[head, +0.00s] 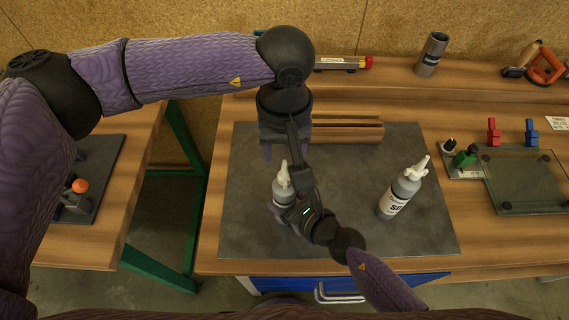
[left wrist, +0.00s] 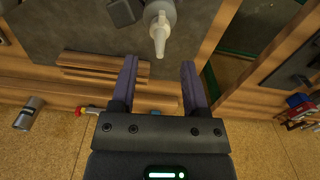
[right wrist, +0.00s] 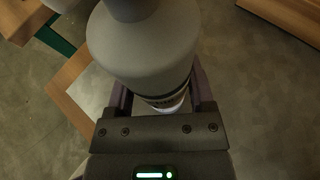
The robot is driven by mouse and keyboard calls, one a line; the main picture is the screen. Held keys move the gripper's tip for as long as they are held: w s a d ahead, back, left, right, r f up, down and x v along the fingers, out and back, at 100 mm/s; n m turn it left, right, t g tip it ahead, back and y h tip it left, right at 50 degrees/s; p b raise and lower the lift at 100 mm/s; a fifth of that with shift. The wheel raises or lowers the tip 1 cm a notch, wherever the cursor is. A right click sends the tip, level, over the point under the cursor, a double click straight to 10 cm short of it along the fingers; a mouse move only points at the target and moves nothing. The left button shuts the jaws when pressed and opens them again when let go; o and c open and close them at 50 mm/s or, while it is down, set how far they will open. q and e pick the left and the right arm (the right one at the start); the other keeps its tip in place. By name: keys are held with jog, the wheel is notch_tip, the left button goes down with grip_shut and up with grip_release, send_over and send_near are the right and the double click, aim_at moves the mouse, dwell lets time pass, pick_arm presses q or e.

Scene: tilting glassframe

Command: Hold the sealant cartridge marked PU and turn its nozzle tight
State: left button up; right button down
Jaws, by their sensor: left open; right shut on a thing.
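A grey cartridge with a pale nozzle (head: 283,178) stands upright on the dark mat. My right gripper (head: 284,208) is shut around its body; its label is mostly hidden. The right wrist view shows its grey body (right wrist: 145,50) between the fingers, with part of a dark label band, unreadable. My left gripper (left wrist: 160,68) is open and empty, just behind the nozzle in the head view. In the left wrist view the nozzle (left wrist: 160,35) lies just beyond the fingertips, between their lines. A second cartridge (head: 402,190) stands to the right; its label seems to read SIL.
A wooden grooved block (head: 345,131) lies at the back of the mat (head: 350,225). A glass plate (head: 525,180) with red, blue and green clamps is at the right. A grey cup (head: 431,54) stands on the rear ledge. The mat between the cartridges is partly crossed by my right arm.

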aim_at(284, 162)
pick_arm(q)
notch_tip(284, 162, up, 6)
jog(key=shift+f, duration=0.25)
